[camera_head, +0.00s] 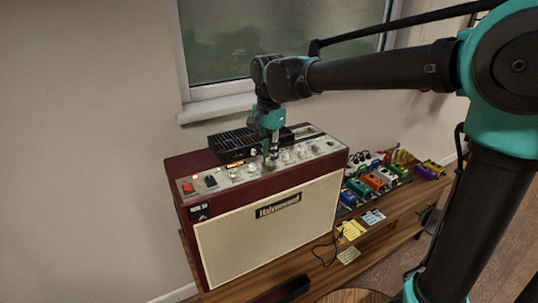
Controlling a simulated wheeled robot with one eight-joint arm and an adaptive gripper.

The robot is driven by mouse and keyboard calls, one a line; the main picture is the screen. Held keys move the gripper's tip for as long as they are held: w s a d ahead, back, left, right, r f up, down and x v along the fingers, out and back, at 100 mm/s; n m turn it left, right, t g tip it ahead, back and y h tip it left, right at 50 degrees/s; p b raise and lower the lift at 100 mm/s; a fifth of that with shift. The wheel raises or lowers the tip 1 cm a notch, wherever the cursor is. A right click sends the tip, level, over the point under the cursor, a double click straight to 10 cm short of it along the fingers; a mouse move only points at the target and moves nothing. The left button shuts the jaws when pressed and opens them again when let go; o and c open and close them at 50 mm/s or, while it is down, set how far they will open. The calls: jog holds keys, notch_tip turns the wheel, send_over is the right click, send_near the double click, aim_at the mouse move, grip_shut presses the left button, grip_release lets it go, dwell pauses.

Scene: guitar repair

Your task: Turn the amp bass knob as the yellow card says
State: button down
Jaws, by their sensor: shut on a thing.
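The dark red amp (190,163) with a cream front cloth (270,235) stands on a wooden bench. A row of pale knobs (301,151) runs along its silver top panel. My gripper (270,160) points down at this panel and is shut on one knob left of the middle of the row. The gripper hides most of that knob, and its label and pointer cannot be read. The yellow card (351,229) lies on the bench right of the amp. Its writing is too small to read.
A black vented box (232,143) sits on the amp top just behind my gripper. A red switch (188,187) is at the panel's left end. Several coloured pedals (373,182) and other cards (373,217) lie right of the amp. A window (270,45) is behind.

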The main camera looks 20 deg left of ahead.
dwell(0.3)
jog(key=c, duration=1.4)
grip_release()
jog(key=shift+c, duration=0.2)
jog(key=shift+r, duration=0.15)
notch_tip(320, 180, up, 12)
